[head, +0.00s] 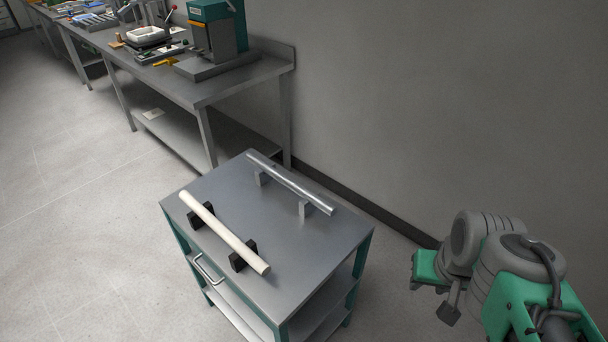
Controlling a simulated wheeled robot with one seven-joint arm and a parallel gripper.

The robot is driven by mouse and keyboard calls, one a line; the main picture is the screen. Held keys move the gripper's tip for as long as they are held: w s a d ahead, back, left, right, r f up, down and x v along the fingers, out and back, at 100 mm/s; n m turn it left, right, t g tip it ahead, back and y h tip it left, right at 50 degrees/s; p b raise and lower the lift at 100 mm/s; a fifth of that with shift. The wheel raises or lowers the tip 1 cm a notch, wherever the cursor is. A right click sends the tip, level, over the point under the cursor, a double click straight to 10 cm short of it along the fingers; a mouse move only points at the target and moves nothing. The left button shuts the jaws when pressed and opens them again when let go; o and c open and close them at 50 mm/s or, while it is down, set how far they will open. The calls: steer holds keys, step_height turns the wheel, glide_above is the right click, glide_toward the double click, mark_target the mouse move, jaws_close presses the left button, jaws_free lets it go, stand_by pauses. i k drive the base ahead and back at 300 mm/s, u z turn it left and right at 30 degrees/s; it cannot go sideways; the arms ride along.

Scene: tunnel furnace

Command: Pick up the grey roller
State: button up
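The grey roller (290,184) is a thin, shiny metal rod. It lies across two grey supports near the back edge of the cart top (236,187), beside the wall. A thicker cream-white roller (224,232) lies on two black supports nearer the front of the same cart. My gripper (444,304) is at the right of the head view, to the right of the cart and clear of both rollers. The arm partly hides it, and its finger opening cannot be made out. Nothing is seen held in it.
The cart has a front handle (208,268) and lower shelves. A long steel bench (232,85) with a green and grey machine (214,35) stands behind it on the left. The grey wall (430,100) runs close behind the cart. The floor at left is clear.

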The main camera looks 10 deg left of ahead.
mark_target(328, 208)
steer(key=z, duration=1)
steer(key=i, duration=2.15)
steer(key=u, duration=4.2)
steer(key=k, duration=0.3)
steer(key=u, duration=0.9)
steer(key=i, duration=1)
